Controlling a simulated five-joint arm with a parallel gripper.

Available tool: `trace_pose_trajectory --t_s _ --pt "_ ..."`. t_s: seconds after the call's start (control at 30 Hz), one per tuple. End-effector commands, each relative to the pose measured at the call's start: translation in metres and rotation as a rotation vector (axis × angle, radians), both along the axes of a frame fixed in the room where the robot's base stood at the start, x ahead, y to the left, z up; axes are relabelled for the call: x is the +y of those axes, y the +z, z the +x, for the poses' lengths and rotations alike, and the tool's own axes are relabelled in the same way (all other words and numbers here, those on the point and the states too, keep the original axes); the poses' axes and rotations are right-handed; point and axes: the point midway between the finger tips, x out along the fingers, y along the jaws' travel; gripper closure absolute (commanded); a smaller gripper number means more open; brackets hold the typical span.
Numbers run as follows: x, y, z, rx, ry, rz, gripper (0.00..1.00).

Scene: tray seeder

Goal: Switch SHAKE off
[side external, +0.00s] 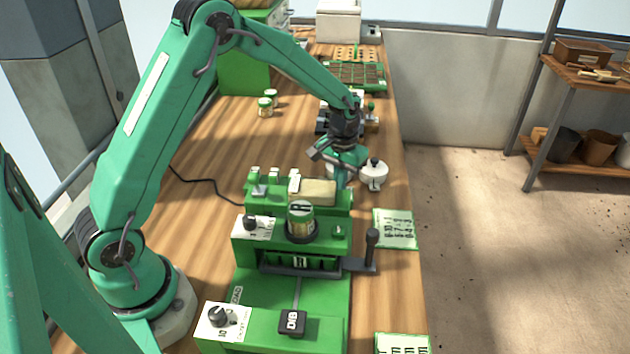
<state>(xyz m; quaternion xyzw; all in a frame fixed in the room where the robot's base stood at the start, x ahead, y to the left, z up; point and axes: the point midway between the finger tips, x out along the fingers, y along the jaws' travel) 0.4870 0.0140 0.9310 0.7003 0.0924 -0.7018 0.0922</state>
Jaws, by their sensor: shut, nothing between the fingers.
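The green tray seeder (240,285) stands on the wooden bench. No SHAKE label is readable, so I cannot tell which control it is. A row of small upright levers (275,176) stands at its back left, one white-fronted. A dark knob on a white plate (251,223) sits at mid left, and another knob on a white plate (218,315) is at the front left. A black button (291,322) is beside the front knob. My gripper (343,182) is shut and empty, pointing down at the seeder's back right end; whether it touches anything is hidden.
A white round pot with a dark knob (374,175) stands just right of my gripper. A black-handled lever (372,248) sticks up at the seeder's right. Green-edged cards (396,229) lie along the right edge. Small jars (265,107) and a seed tray (357,75) are farther back.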

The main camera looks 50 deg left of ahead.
Motion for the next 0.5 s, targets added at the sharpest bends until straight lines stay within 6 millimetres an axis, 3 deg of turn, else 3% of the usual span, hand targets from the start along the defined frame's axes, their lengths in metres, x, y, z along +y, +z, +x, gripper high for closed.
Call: trace_pose_trajectory --t_s 0.5 --pt "0.000 0.029 0.001 -0.002 0.000 0.000 1.00"
